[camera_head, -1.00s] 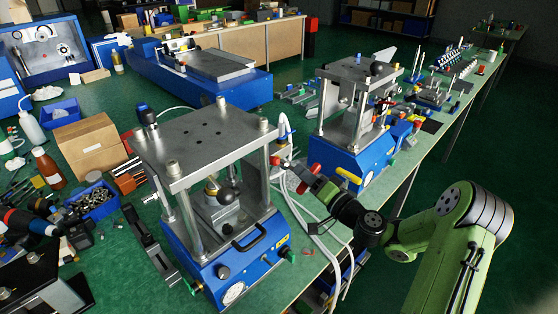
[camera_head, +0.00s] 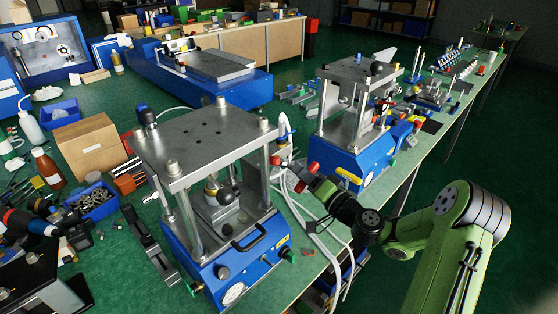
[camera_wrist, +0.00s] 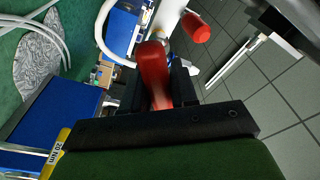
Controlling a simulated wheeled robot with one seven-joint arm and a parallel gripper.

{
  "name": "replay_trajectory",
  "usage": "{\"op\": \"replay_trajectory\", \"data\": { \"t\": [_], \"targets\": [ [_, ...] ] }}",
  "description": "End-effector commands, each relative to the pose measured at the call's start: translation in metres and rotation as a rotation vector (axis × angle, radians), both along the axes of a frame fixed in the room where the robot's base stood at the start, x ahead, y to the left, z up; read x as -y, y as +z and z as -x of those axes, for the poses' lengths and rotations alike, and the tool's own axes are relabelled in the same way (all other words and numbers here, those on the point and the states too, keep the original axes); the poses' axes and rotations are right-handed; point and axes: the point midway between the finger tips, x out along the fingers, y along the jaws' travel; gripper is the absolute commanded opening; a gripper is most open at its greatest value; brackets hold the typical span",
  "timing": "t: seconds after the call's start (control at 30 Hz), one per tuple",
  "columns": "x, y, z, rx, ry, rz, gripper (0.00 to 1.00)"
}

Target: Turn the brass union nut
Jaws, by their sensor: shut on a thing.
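My gripper (camera_wrist: 155,88) is shut on a red handle-like piece (camera_wrist: 152,65) in the wrist view. The piece stands up between the dark fingers, and its lower end is hidden by them. In the head view my gripper (camera_head: 306,182) is beside the right side of the near blue press (camera_head: 250,257), among white hoses. I cannot make out the brass union nut for certain; a small yellowish patch shows behind the held piece.
A second blue press (camera_head: 362,165) stands behind and right of my gripper. White hoses (camera_head: 318,222) hang over the green bench's front edge close to my wrist. Open floor lies to the right of the bench.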

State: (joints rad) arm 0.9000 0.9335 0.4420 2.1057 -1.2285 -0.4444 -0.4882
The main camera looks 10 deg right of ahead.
Motion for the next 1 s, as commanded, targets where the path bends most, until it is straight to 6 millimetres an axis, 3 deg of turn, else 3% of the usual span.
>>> {"op": "replay_trajectory", "data": {
  "t": [1.0],
  "targets": [
    [-0.009, -0.002, -0.014, 0.036, 0.000, 0.054, 0.00]
  ]
}}
